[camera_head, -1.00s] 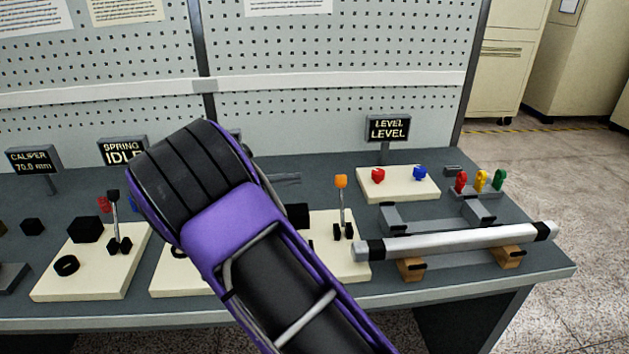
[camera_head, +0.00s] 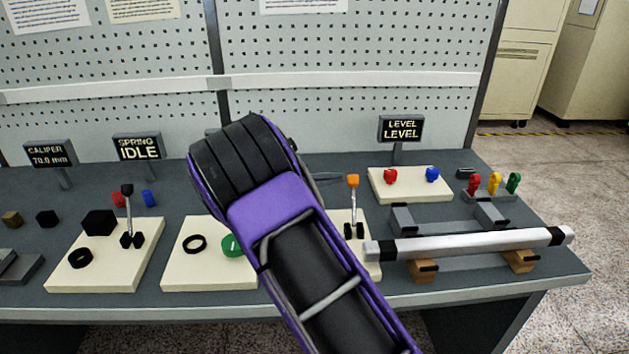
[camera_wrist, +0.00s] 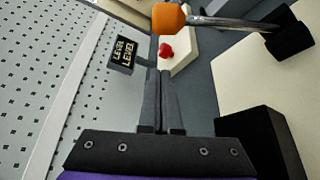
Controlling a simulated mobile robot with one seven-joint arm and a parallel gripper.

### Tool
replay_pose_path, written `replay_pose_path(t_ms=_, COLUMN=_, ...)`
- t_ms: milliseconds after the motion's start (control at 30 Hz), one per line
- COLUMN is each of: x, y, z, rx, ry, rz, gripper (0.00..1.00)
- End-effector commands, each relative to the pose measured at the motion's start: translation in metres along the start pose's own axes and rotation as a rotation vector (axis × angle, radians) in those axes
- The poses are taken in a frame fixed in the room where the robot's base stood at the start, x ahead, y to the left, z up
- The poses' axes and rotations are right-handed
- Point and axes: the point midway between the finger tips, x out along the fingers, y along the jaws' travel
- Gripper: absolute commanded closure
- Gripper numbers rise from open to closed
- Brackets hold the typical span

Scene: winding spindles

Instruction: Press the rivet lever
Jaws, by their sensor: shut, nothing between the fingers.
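A lever with an orange knob (camera_head: 352,181) stands upright on a cream board (camera_head: 366,262) right of my arm in the head view. Its sign is hidden, so I cannot read whether it is the rivet lever. The orange knob (camera_wrist: 168,18) also shows at the top of the wrist view, with its metal shaft running right to a black base (camera_wrist: 288,34). My gripper (camera_wrist: 160,74) is shut and empty. Its fingertips point toward the knob's side and appear apart from it.
A black block (camera_wrist: 258,138) is close right of my fingers in the wrist view. A silver bar (camera_head: 470,243) rests on supports to the right. A second lever with a black knob (camera_head: 127,189) stands left. A green disc (camera_head: 232,246) is partly behind my arm.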

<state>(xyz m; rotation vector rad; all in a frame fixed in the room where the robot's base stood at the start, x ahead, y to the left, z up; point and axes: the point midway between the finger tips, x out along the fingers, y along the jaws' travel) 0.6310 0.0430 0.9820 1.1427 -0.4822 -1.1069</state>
Motion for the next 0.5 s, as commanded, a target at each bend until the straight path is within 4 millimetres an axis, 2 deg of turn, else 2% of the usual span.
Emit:
replay_pose_path(t_ms=33, x=0.012, y=0.0, z=0.001, rx=0.0, ry=-0.005, rz=-0.001, gripper=1.0)
replay_pose_path(t_ms=300, x=-0.001, y=0.001, z=0.031, rx=0.0, ry=0.0, rz=0.0, gripper=1.0)
replay_pose_path(t_ms=500, x=-0.004, y=0.0, z=0.038, rx=0.001, ry=0.0, rz=0.0, gripper=1.0)
